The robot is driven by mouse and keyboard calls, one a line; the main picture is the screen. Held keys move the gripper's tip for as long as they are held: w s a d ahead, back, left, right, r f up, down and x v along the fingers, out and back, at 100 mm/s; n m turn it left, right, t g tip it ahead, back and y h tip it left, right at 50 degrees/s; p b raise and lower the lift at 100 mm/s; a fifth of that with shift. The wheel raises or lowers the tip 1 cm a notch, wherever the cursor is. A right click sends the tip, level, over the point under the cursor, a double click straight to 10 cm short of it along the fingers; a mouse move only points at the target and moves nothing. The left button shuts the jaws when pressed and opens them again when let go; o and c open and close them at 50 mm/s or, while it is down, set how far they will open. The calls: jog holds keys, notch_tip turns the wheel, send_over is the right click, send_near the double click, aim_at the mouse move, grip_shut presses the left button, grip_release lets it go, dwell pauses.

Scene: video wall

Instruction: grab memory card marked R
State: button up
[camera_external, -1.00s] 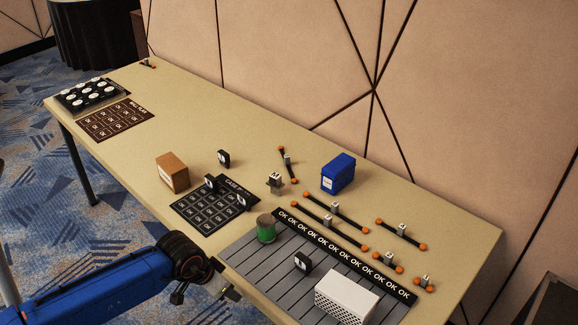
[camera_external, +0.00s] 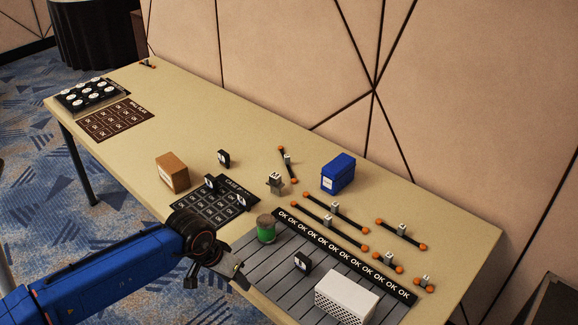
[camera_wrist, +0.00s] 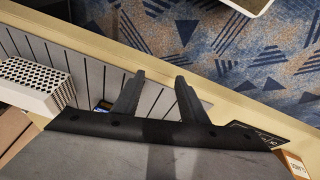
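Small black upright cards or blocks with pale labels stand on the table in the external view. One (camera_external: 302,262) is on the grey slatted mat, one (camera_external: 223,158) is behind the black grid sheet, and two (camera_external: 211,183) (camera_external: 242,202) are on that sheet. Their letters are too small to read, so I cannot tell which is R. My gripper (camera_external: 241,279) is over the mat's near left edge, apart from the cards. In the wrist view my gripper (camera_wrist: 159,76) has its fingers apart with nothing between them.
The slatted mat (camera_external: 272,292) bears a white perforated box (camera_external: 346,297) and a green cylinder (camera_external: 266,229). The grid sheet (camera_external: 216,219) lies left of it. A brown box (camera_external: 172,172), a blue box (camera_external: 338,173) and several orange-ended black bars (camera_external: 401,233) stand around. The table's left middle is clear.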

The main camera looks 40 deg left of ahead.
jog(key=w+d+r+n+g+h, duration=0.2)
jog(key=w+r+n, duration=0.5)
jog(key=r, duration=0.1)
jog(key=n+g+h, duration=0.2)
jog(key=n, duration=0.6)
send_near(303, 257)
jog(key=x, duration=0.4)
jog(key=shift+w+d+f, duration=0.15)
jog(key=shift+d+f, duration=0.1)
jog(key=shift+d, duration=0.1)
jog(key=shift+s+a+x, duration=0.1)
jog(key=shift+a+x, duration=0.05)
jog(key=shift+x, duration=1.3)
jog(key=shift+s+a+x, duration=0.1)
jog(key=shift+x, duration=1.35)
grip_shut()
